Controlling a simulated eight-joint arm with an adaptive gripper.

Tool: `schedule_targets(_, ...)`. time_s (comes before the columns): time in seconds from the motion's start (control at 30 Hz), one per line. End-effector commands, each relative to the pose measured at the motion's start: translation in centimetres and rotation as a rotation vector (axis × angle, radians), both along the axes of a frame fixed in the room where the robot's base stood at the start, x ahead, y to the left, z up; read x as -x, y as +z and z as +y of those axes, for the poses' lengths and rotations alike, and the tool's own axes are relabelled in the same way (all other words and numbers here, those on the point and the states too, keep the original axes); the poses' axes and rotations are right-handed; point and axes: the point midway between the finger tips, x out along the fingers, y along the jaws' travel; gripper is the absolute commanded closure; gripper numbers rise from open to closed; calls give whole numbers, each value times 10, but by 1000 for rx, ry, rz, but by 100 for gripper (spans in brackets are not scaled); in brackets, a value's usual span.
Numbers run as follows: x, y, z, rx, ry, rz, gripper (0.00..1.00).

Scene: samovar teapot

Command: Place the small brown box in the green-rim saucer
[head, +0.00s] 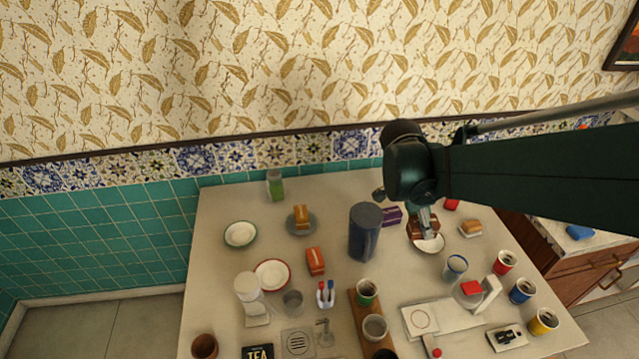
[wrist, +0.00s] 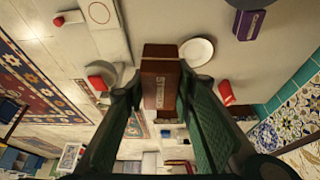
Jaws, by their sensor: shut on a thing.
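My gripper (head: 425,214) is shut on a small brown box (wrist: 160,76), which sits between the two fingertips in the wrist view. In the head view the brown box (head: 416,230) shows just under the fingers, partly covered, at the far edge of a white saucer (head: 430,245). That saucer also shows beside the box in the wrist view (wrist: 197,52); I cannot tell how high the box is above the table. The green-rim saucer (head: 240,235) is empty, at the far left of the table, well left of my gripper.
Between gripper and green-rim saucer stand a tall dark blue cylinder (head: 365,236), a purple box (head: 391,217) and a grey saucer (head: 313,226) bearing an orange-brown box (head: 301,217).

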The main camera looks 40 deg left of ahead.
Motion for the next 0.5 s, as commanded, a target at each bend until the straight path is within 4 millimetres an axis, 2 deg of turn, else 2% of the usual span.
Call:
schedule_targets(0.17,0,19,0,0,0,0,86)
schedule_targets(0.5,-1,22,52,0,82,1,86)
